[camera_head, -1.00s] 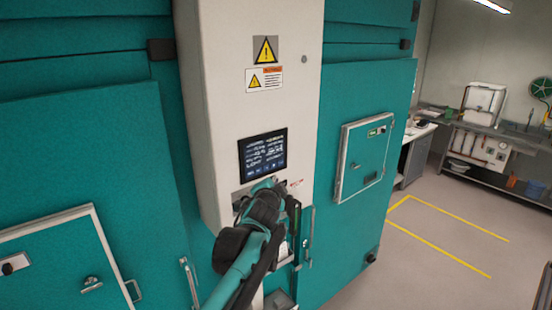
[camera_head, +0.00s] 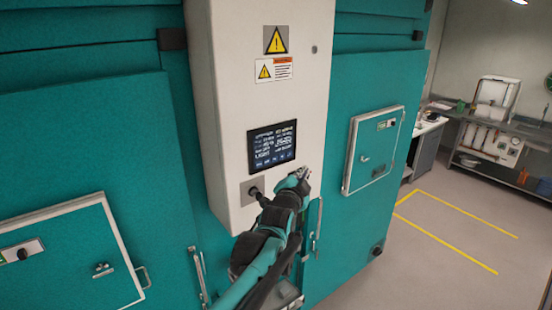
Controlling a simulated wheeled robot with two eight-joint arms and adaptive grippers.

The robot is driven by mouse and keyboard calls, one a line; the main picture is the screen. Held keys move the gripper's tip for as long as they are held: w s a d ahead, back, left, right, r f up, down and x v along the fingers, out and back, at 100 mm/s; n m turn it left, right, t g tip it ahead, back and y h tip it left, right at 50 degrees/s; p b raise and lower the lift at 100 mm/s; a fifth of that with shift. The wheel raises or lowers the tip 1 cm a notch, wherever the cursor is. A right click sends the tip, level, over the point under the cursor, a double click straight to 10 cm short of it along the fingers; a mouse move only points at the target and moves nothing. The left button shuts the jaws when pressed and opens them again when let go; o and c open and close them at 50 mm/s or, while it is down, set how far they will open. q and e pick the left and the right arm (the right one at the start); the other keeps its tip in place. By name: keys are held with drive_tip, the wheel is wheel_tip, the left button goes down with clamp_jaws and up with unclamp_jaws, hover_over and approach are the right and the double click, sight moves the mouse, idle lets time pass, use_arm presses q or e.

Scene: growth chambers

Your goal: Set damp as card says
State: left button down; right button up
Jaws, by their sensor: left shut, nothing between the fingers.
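A pale control column (camera_head: 228,100) stands between the teal chamber doors. It carries a dark screen (camera_head: 272,146) with white lines of text, mostly too small to read; one larger word looks like "LIGHT". Below the screen's left part is a grey plate with a black knob (camera_head: 255,191). My left gripper (camera_head: 304,174) is shut and empty, just below and right of the screen, in front of the column and to the right of the knob. My left arm hides the column's lower part. I cannot make out a card. My right gripper is out of view.
Yellow warning signs (camera_head: 276,40) are on the column above the screen. A small hatch (camera_head: 373,150) is on the right teal door, another (camera_head: 75,265) on the left one. A bench with lab equipment (camera_head: 492,130) stands at the far right. The floor with yellow lines is clear.

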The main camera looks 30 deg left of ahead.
sight(275, 159)
use_arm(q)
drive_tip(key=shift+s+a+f+n+t+y, duration=0.15)
drive_tip(key=shift+s+n+t+y, duration=0.1)
drive_tip(key=shift+n+y, duration=0.45)
drive_tip(key=shift+s+a+f+n+t+y, duration=0.1)
drive_tip(key=shift+s+n+t+y, duration=0.1)
drive_tip(key=shift+n+y, duration=0.45)
drive_tip(key=shift+s+a+f+n+t+y, duration=0.2)
drive_tip(key=shift+n+y, duration=0.25)
drive_tip(key=shift+n, duration=0.4)
drive_tip(key=shift+r, duration=0.1)
drive_tip(key=shift+w+a, duration=0.55)
drive_tip(key=shift+a, duration=0.8)
drive_tip(key=shift+w+a, duration=0.6)
drive_tip(key=shift+a, duration=0.75)
drive_tip(key=shift+w+a, duration=0.55)
drive_tip(key=shift+a, duration=0.8)
drive_tip(key=shift+w+a, duration=0.15)
drive_tip(key=shift+a, duration=0.2)
